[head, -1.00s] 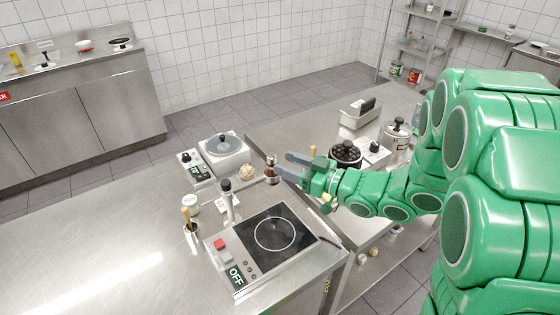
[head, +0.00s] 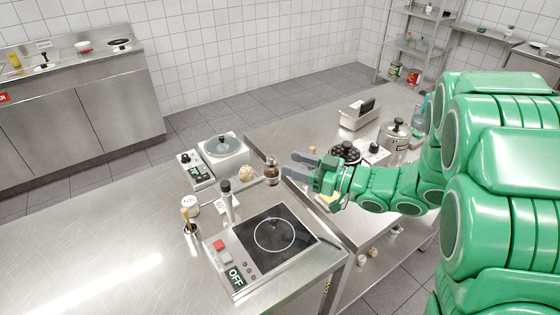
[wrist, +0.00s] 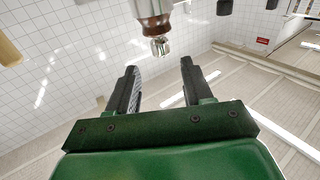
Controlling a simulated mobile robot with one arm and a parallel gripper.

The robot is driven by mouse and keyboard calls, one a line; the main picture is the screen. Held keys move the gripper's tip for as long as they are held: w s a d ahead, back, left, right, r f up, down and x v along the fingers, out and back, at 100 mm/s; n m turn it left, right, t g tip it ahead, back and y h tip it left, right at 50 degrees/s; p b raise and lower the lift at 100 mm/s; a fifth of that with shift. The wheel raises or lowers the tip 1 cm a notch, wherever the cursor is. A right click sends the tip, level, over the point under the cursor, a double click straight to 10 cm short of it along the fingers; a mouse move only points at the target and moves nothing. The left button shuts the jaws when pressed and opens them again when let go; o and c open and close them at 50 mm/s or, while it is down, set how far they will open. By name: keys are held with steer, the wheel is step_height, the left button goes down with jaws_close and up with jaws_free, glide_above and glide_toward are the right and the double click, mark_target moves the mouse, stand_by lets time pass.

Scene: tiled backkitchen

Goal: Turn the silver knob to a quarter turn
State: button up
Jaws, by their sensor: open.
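My gripper (head: 289,164) is open, its two fingers apart with nothing between them. It points left over the steel worktop. A small brown-bodied container (head: 272,173) stands just beyond the fingertips, apart from them. In the wrist view, a small rounded silver piece (wrist: 160,46), which looks like the silver knob, sits at the end of a brown body (wrist: 152,14). It lies beyond the gap between the fingers (wrist: 158,68), roughly centred and not touched. Any marking of the knob's angle is too small to read.
A hob (head: 272,232) with an OFF display lies at the front. A lidded appliance (head: 222,150) with a black dial stands left of the container. A waffle maker (head: 346,153) and a pot (head: 396,134) stand right and behind.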

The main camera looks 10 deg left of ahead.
mark_target(271, 156)
steer(key=shift+w+d+n+g, duration=0.1)
steer(key=shift+w+n+g, duration=0.25)
steer(key=shift+n+g, duration=0.45)
steer(key=shift+w+d+n+g, duration=0.1)
steer(key=shift+w+n+g, duration=0.3)
steer(key=shift+g, duration=0.65)
steer(key=shift+w+d+n+g, duration=0.1)
steer(key=shift+w+n+g, duration=0.2)
steer(key=shift+n+g, duration=0.5)
steer(key=shift+s+a, duration=0.15)
steer(key=shift+a, duration=1.8)
steer(key=shift+s+a, duration=0.1)
steer(key=shift+a, duration=1.85)
steer(key=shift+c, duration=0.3)
steer(key=c, duration=0.9)
steer(key=shift+o, duration=0.2)
steer(key=shift+m+t, duration=1.6)
steer(key=shift+t, duration=0.45)
